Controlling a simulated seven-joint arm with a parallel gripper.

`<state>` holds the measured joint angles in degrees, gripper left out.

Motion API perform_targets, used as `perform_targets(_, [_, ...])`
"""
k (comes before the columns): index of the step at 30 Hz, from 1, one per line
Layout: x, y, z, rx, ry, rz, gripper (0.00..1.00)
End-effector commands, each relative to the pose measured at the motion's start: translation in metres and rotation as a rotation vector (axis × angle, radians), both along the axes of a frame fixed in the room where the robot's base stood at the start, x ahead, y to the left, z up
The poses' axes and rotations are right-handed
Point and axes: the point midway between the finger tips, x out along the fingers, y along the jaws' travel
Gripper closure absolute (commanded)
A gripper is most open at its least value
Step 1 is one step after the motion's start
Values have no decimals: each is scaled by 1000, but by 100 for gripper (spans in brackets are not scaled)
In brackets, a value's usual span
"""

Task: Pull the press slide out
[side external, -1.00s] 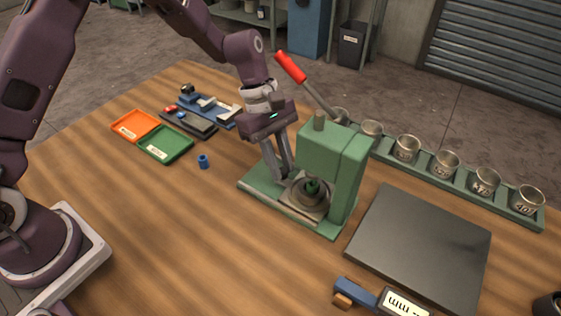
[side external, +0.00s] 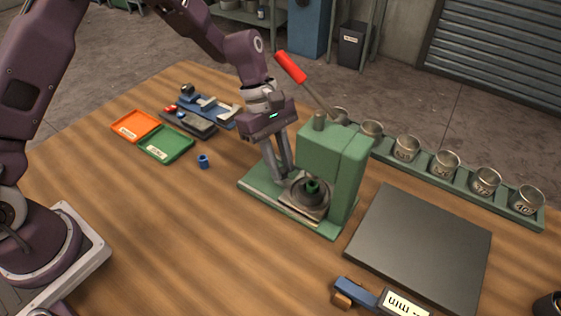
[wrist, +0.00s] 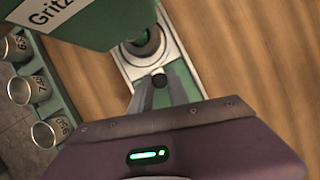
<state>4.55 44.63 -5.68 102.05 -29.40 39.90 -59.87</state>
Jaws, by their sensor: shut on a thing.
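The green press (side external: 330,165) stands on its green base plate (side external: 262,188) in the middle of the table, its red-tipped lever (side external: 291,67) raised. The slide (side external: 305,205) is a pale plate low in the press; a round dark die with a green centre (side external: 312,187) sits on it, under the press head. My gripper (wrist: 158,84) points down beside the press, shut on the knob. The fingertips are partly hidden in the side view.
A green rack with several metal cups (side external: 446,163) runs behind the press. Orange (side external: 136,125) and green (side external: 167,144) trays and a blue cylinder (side external: 203,161) lie left.

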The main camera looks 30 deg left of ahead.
Motion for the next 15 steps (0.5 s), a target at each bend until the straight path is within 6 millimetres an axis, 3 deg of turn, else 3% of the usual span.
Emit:
perform_targets(6, [1,7,1,0,-1,2,100])
perform_targets(15, [2,76,1,0,-3,7,100])
